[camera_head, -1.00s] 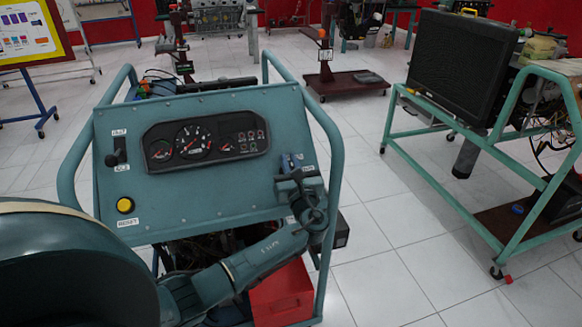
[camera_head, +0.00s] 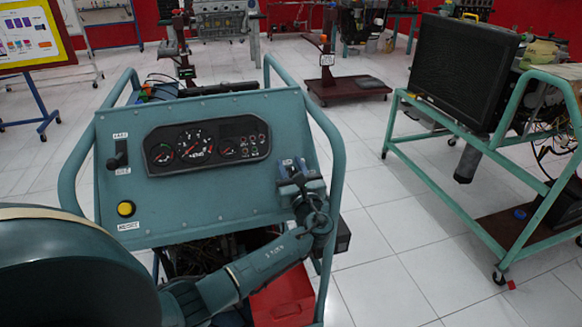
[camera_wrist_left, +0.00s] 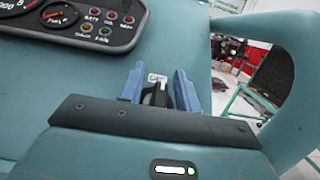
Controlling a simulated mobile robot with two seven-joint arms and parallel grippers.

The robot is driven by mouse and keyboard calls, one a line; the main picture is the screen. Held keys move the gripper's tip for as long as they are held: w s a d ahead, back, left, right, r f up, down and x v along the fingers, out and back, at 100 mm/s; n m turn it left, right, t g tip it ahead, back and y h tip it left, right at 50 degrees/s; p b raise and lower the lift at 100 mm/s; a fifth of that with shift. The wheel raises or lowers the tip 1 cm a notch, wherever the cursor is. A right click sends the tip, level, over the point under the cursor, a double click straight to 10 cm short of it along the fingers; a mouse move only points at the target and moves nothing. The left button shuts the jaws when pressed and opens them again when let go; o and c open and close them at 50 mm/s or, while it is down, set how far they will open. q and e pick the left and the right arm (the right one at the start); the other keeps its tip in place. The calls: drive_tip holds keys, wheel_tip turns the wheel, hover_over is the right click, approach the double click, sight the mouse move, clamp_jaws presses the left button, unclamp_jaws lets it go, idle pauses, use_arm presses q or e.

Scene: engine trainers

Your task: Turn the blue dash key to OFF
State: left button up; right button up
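The teal dash panel (camera_head: 225,205) stands in front of me, with gauges and warning lamps in a black cluster (camera_head: 207,147). My left gripper (camera_head: 294,170) is at the panel's right side, over the key switch. In the left wrist view its two blue fingertips (camera_wrist_left: 158,88) stand apart, one on each side of a small dark piece of the key switch (camera_wrist_left: 155,96). A white label shows just beyond that piece. Gaps seem to show beside the dark piece. The key's blue part and its exact angle are hard to tell between the fingers. My right gripper is not in view.
A black toggle (camera_head: 121,155) and a yellow button (camera_head: 126,208) are on the panel's left side. Teal tube rails (camera_head: 333,165) flank the panel. A red box (camera_head: 283,297) sits below. A radiator stand (camera_head: 465,70) is at right, with clear floor between.

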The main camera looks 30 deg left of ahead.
use_arm(q)
drive_tip(key=shift+d, duration=0.1)
drive_tip(key=shift+s+d+f, duration=0.1)
drive_tip(key=shift+s+d, duration=0.2)
drive_tip(key=v, duration=1.2)
drive_tip(key=shift+b, duration=0.3)
